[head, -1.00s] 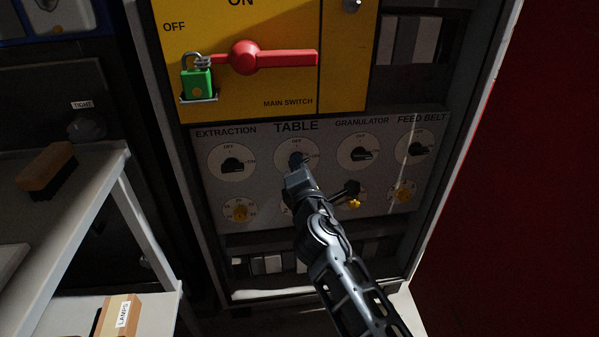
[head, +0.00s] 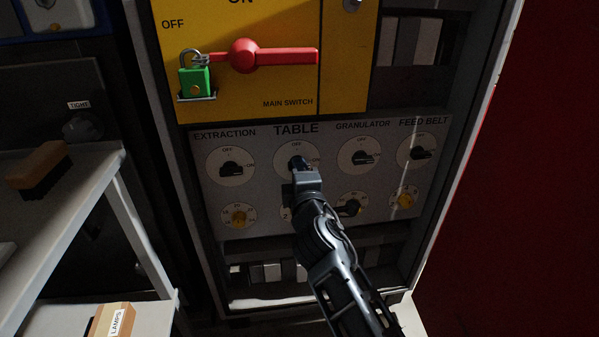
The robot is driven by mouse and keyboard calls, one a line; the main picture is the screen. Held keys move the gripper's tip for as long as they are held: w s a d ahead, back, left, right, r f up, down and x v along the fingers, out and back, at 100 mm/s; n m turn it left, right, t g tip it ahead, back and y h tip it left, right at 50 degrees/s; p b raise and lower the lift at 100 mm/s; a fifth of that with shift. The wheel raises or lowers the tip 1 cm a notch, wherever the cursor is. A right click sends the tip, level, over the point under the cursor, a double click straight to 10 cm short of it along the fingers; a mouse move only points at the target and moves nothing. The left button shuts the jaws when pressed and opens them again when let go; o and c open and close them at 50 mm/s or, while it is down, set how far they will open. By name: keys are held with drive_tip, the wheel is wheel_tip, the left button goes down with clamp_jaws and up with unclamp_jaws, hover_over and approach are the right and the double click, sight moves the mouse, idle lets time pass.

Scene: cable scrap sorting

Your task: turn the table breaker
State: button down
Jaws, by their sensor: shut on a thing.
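The TABLE breaker has a round white dial (head: 281,158) on the grey panel, marked OFF at the top and ON at the right. My gripper (head: 299,165) is at the middle of this dial, shut on the dark breaker knob. My wrist covers the lower part of the dial and most of the small dial below it. The gripper hides most of the knob, so I cannot tell exactly where it points.
EXTRACTION (head: 231,168), GRANULATOR (head: 364,157) and FEED BELT (head: 421,153) knobs share the panel. Above is the red main switch handle (head: 280,57) with a green padlock (head: 196,82). A shelf with a brush (head: 38,172) stands left.

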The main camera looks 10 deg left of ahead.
drive_tip(key=c, duration=1.1)
unclamp_jaws()
drive_tip(key=shift+s, duration=0.1)
drive_tip(key=p+v, duration=0.2)
drive_tip(key=v, duration=0.5)
drive_tip(key=shift+s+p, duration=0.35)
drive_tip(key=shift+p, duration=0.05)
drive_tip(key=shift+d, duration=0.2)
